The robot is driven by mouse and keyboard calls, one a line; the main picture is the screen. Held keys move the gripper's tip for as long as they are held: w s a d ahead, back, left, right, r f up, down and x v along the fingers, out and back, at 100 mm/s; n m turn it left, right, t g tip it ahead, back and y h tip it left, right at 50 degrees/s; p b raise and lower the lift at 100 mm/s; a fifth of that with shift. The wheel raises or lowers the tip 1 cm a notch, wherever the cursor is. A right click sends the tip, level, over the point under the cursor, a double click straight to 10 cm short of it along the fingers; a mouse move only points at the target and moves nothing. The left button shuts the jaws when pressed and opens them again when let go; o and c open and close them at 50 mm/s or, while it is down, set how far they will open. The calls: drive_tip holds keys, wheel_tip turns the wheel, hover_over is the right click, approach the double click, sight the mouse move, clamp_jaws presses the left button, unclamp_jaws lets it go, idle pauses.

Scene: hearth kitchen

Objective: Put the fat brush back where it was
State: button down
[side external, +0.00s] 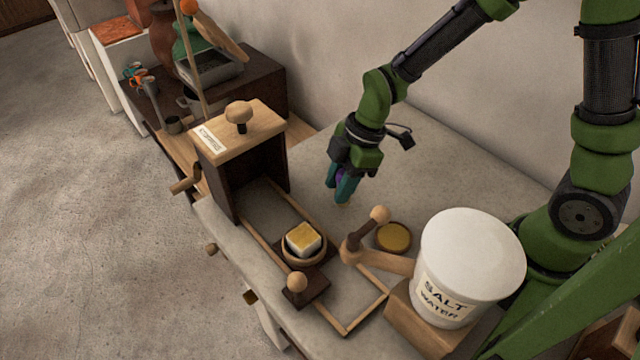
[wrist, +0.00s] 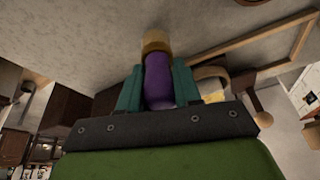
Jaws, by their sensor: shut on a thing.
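My gripper (side external: 343,188) is at the middle of the side external view, pointing down above the bare grey worktop. Its teal fingers are shut on the fat brush, which shows as a small purple patch (side external: 342,175) between them. In the wrist view the brush (wrist: 158,78) has a thick purple handle and a tan end that sticks out past the fingertips (wrist: 158,85). The pale tip is close to the worktop; I cannot tell whether it touches.
A wooden frame holds a round dish (side external: 303,262) with a yellow-topped block. A wooden lever (side external: 378,255), a yellow disc (side external: 394,237) and a white salt water bucket (side external: 470,262) stand to the right. A dark wooden box (side external: 240,155) stands left. Worktop behind my gripper is clear.

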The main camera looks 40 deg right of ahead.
drive_tip(key=shift+f, duration=0.6)
drive_tip(key=c, duration=0.8)
unclamp_jaws()
drive_tip(key=shift+f, duration=0.1)
drive_tip(key=shift+s+d+r+m+t+h, duration=0.25)
drive_tip(key=shift+s+d+r+m+t, duration=1.15)
drive_tip(key=shift+r+m, duration=1.9)
drive_tip(key=shift+s+d+r+m+t+h, duration=0.3)
drive_tip(key=shift+s+d+r+m+t, duration=0.35)
drive_tip(key=shift+s+d+r+m, duration=2.4)
drive_tip(key=shift+s+d+r+m+t+h, duration=0.35)
drive_tip(key=shift+d+r+m+t, duration=0.75)
drive_tip(key=shift+r+m, duration=2.45)
